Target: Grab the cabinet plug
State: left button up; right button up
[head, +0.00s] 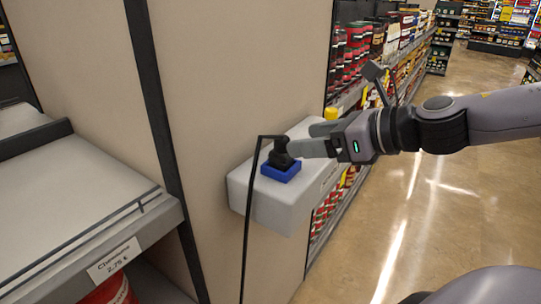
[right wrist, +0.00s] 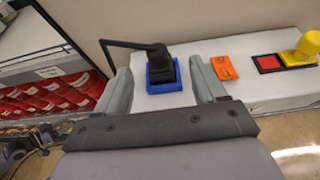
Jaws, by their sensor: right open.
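The black cabinet plug (head: 282,155) stands on a blue square base (head: 281,171) on a pale wall-mounted box, its black cable running from its top and down the wall. My right gripper (head: 295,148) reaches in from the right at the plug. In the right wrist view the plug (right wrist: 158,62) and its blue base (right wrist: 163,80) show between the two open fingers of the right gripper (right wrist: 165,80), nearer the far ends of the fingers. The fingers appear apart from the plug. My left gripper is not in view.
The pale box (head: 270,206) also bears an orange piece (right wrist: 223,68), a red square (right wrist: 266,63) and a yellow knob (right wrist: 306,46), to the right of the plug. A shelf (head: 75,215) is at left. Stocked shelves (head: 355,55) stand behind, and open floor lies at right.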

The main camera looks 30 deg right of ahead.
aim_at(282, 146)
jog(key=shift+x, duration=0.9)
jog(key=shift+w+a+f+b, duration=0.2)
jog(key=shift+w+a+f, duration=0.1)
jog(key=shift+w+f, duration=0.25)
jog(key=shift+w+a+f+b, duration=0.2)
jog(key=shift+w+a+f, duration=0.15)
jog(key=shift+w+f, duration=0.15)
jog(key=shift+b+x, duration=0.4)
jog(key=shift+x, duration=0.65)
jog(key=shift+w+r, duration=0.1)
jog(key=shift+r, duration=0.05)
jog(key=c, duration=1.1)
